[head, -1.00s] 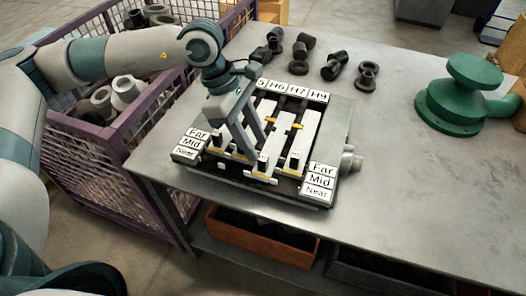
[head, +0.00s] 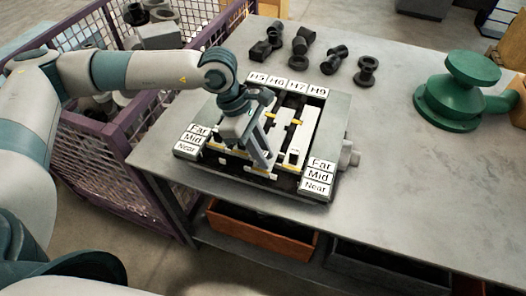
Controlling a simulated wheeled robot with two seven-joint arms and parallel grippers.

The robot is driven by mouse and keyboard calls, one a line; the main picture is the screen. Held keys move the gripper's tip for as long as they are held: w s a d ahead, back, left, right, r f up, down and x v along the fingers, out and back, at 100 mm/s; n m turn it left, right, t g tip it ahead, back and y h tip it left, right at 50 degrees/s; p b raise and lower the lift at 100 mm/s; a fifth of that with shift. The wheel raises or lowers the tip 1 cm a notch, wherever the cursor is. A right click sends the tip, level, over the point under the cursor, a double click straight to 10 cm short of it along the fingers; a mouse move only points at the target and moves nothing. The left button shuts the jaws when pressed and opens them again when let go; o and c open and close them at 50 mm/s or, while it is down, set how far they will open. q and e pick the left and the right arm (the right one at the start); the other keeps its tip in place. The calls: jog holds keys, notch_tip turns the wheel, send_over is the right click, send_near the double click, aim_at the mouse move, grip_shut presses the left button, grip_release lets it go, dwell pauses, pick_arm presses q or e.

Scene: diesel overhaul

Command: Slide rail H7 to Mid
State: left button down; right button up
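The rail board (head: 332,128) lies on the metal table, with the labels H5, H6, H7 (head: 297,87) and H9 along its far edge. Rail H7 is a pale strip (head: 283,131) running from its label toward the near side; its near part is partly hidden by my gripper. Far, Mid (head: 318,176) and Near plates stand at the right side, and a matching set (head: 192,139) at the left. My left gripper (head: 262,163) points down at the near part of H7; whether its fingers grip the rail's handle is unclear. My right gripper is out of view.
Rail H9 (head: 304,133) lies right of H7. Several dark fittings (head: 334,59) stand behind the board. A green flanged part (head: 457,97) stands at the right. A purple mesh crate (head: 98,165) is at the left.

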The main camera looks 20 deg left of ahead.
pick_arm(q)
jog(key=shift+w+f+b, duration=0.2)
jog(key=shift+w+b, duration=0.55)
jog(key=shift+b, duration=0.1)
jog(key=shift+w+d+r+b, duration=0.15)
jog(key=shift+w+b, duration=0.55)
jog(key=shift+w, duration=0.35)
jog(key=shift+r, duration=0.1)
jog(key=c, duration=1.6)
grip_release()
jog(key=shift+c, duration=0.2)
